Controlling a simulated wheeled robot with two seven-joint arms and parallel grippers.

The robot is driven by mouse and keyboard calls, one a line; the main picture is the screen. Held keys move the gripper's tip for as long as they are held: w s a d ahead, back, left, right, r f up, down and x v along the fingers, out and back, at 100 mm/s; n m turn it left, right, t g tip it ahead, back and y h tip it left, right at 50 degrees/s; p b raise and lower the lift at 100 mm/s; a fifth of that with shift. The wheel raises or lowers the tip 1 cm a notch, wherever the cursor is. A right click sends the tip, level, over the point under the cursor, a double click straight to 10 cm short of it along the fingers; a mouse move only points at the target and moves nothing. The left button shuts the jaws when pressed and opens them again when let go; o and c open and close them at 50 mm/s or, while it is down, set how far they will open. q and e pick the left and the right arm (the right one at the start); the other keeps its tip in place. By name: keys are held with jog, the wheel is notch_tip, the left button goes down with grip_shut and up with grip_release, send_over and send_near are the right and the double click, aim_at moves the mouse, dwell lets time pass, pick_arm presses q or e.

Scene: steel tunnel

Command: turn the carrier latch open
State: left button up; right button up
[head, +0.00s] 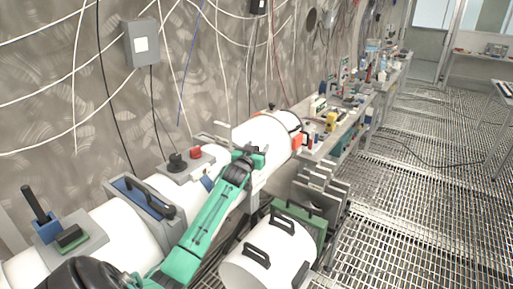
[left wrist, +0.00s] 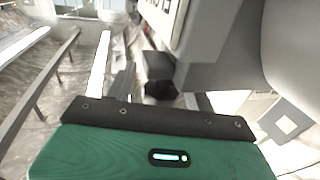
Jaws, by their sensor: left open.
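My left arm reaches from the lower left in the head view. Its green and black left gripper (head: 250,156) is open at the side of a long white pipe (head: 268,138), close to a pale grey bracket. I cannot tell whether it touches anything. In the left wrist view, a dark grey block with a black end (left wrist: 160,78) stands beyond the green gripper body, beside a grey housing (left wrist: 222,55). I cannot tell which part is the carrier latch; it may be hidden by the gripper. My right gripper is out of view.
A white drum with black handles (head: 268,254) stands below right. A cluttered bench (head: 345,112) lies beyond. The grated floor (head: 405,205) is mostly clear.

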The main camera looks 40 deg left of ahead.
pick_arm(q)
jog(key=shift+c, duration=0.2)
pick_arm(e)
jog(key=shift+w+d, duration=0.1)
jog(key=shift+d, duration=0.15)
pick_arm(q)
jog(key=c, duration=0.9)
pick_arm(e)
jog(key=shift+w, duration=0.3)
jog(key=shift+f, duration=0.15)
